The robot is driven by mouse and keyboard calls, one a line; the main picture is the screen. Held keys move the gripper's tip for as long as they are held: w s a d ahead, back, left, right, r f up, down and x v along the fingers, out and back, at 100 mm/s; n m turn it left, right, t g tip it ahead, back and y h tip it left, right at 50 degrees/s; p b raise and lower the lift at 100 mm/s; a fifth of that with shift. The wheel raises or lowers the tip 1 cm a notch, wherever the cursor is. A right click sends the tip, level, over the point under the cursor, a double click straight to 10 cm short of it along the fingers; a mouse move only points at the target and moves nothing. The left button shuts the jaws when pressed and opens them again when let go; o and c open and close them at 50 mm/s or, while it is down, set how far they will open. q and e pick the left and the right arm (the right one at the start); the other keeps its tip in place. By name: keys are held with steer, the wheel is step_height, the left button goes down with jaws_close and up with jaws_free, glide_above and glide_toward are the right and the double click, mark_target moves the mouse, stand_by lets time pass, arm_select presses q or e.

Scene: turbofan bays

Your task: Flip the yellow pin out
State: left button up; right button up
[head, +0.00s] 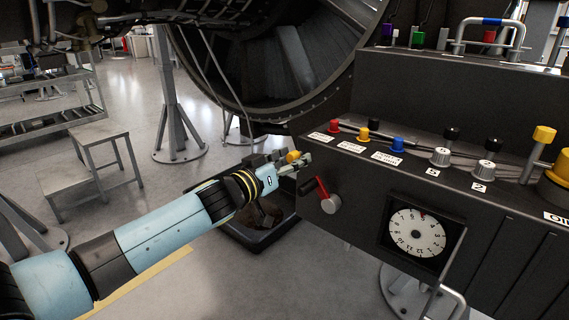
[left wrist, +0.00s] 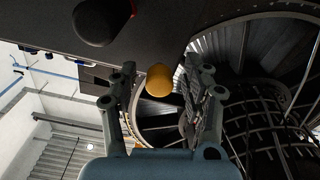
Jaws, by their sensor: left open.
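A round yellow knob, which looks like the head of the yellow pin (head: 293,156), shows at the left end of the dark console (head: 465,200). In the left wrist view the yellow pin (left wrist: 159,80) appears as a ball between the two fingers, with a gap on both sides. My left gripper (head: 299,165) is open at this end of the console, with its fingers around or just short of the knob; I cannot tell the exact depth. The pin's shaft is hidden. My right gripper is not in view.
A red-handled lever (head: 321,187) sits on the console front close to my gripper. Red, yellow and blue buttons (head: 363,132) line the top, with a yellow lever (head: 543,137) at the right. A large engine duct (head: 270,70) stands behind. A grey step stool (head: 105,160) is left.

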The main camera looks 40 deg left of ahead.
arm_select(q)
steer(key=s+a, duration=0.1)
steer(key=s, duration=1.1)
stand_by(0.4)
steer(key=s+f+g+y+b, duration=0.1)
steer(key=s+f+g, duration=0.3)
steer(key=f, duration=0.7)
steer(key=s+f+n+g+y, duration=0.1)
steer(key=s+f, duration=0.4)
steer(key=f, duration=0.6)
steer(key=s+f+g+y+b, duration=0.1)
steer(key=s+f+g, duration=0.3)
steer(key=f, duration=0.7)
steer(key=s+d+f+m+g, duration=0.1)
steer(key=s+f, duration=0.4)
steer(key=s, duration=0.5)
steer(key=s+d+f+m+g, duration=0.1)
steer(key=s+d+f+g, duration=0.2)
steer(key=s+f, duration=0.3)
steer(key=s+d+f+m+g, duration=0.1)
steer(key=s+f+g, duration=0.3)
steer(key=s, duration=1)
steer(key=shift+s+d+f+m+h+b, duration=0.15)
steer(key=shift+d+f+m+h+b, duration=0.15)
steer(key=shift+d+f, duration=0.45)
